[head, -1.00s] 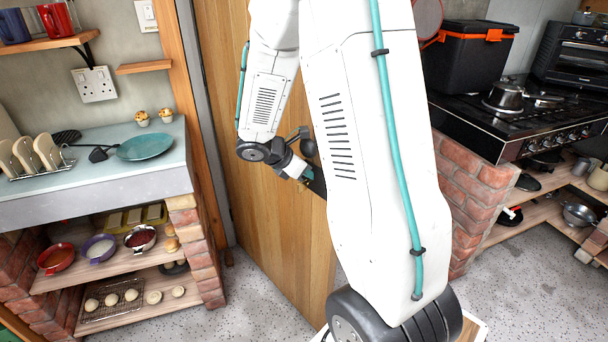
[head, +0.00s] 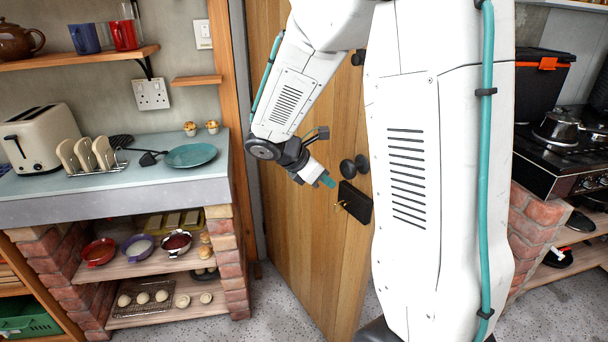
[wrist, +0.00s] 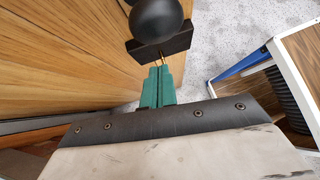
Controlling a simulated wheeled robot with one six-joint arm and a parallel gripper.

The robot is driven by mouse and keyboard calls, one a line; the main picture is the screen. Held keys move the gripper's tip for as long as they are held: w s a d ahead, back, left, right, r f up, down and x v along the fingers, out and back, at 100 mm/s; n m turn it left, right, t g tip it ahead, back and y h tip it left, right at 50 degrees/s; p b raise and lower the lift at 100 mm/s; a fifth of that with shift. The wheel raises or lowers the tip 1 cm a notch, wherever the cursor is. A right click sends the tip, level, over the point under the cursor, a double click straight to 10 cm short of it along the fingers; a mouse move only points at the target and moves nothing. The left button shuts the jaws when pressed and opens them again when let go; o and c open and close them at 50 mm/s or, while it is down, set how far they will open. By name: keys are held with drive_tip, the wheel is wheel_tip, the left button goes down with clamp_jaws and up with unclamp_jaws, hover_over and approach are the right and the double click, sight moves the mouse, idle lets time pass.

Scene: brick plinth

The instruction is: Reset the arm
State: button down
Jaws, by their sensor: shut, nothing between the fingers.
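My gripper (head: 328,181) hangs in front of the wooden door (head: 308,220) in the head view, at the left of the black door knob. In the wrist view its teal fingers (wrist: 157,87) are together with nothing between them. The black knob (wrist: 156,20) and the dark lock box (wrist: 160,45) lie just beyond the fingertips. A small brass key (wrist: 162,57) sticks out of the lock box, close to the fingertips; whether they touch is hard to tell. The lock box also shows in the head view (head: 355,203). My white arm hides part of the door.
A counter (head: 110,185) with a toaster (head: 40,135), toast rack and teal plate (head: 191,155) stands at the left. A stove (head: 560,160) on brick stands at the right. Speckled floor (head: 280,300) is open below the counter's right end.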

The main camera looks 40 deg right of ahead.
drive_tip(key=s+a+r+m+t+y, duration=0.1)
drive_tip(key=s+a+r+m+y, duration=0.3)
drive_tip(key=s+a+m, duration=0.3)
drive_tip(key=s+a+r+m+t+y, duration=0.2)
drive_tip(key=s+a+r+m+y, duration=0.2)
drive_tip(key=s+a, duration=0.8)
drive_tip(key=shift+s+a+r+m+y, duration=0.35)
drive_tip(key=shift+s+r+m, duration=0.6)
drive_tip(key=shift+m, duration=1.25)
drive_tip(key=shift+w+d, duration=0.1)
